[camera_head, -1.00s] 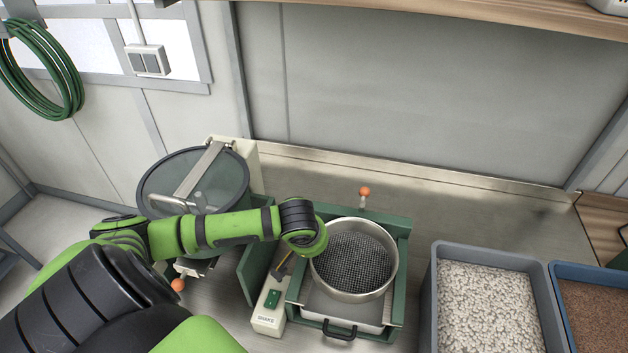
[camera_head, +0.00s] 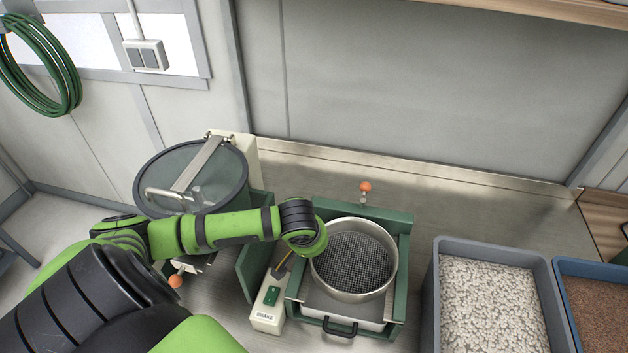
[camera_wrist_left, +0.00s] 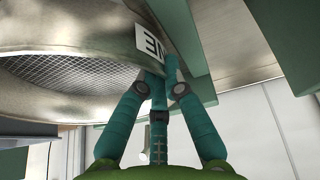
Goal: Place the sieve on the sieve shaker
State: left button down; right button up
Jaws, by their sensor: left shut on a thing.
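The sieve (camera_head: 352,262) is a round metal ring with a dark mesh, over the green-framed sieve shaker (camera_head: 402,240) in the head view. The sieve's underside mesh (camera_wrist_left: 75,72) and metal wall show in the left wrist view, with a white label on the wall. My left gripper (camera_wrist_left: 160,78) is shut on the sieve's wall beside that label. In the head view its fingers are hidden behind my wrist at the sieve's left side. The sieve sits between the shaker's green side walls; whether it touches the shaker is unclear. My right gripper is not in view.
A control box labelled SHAKE (camera_head: 268,305) stands left of the shaker. A lidded round drum (camera_head: 190,180) stands further left. A grey bin of pale stones (camera_head: 490,300) and a blue bin of brown grains (camera_head: 600,305) stand on the right.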

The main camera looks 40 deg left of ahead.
pick_arm(q)
jog(key=shift+f, duration=0.3)
jog(key=c, duration=1.3)
grip_release()
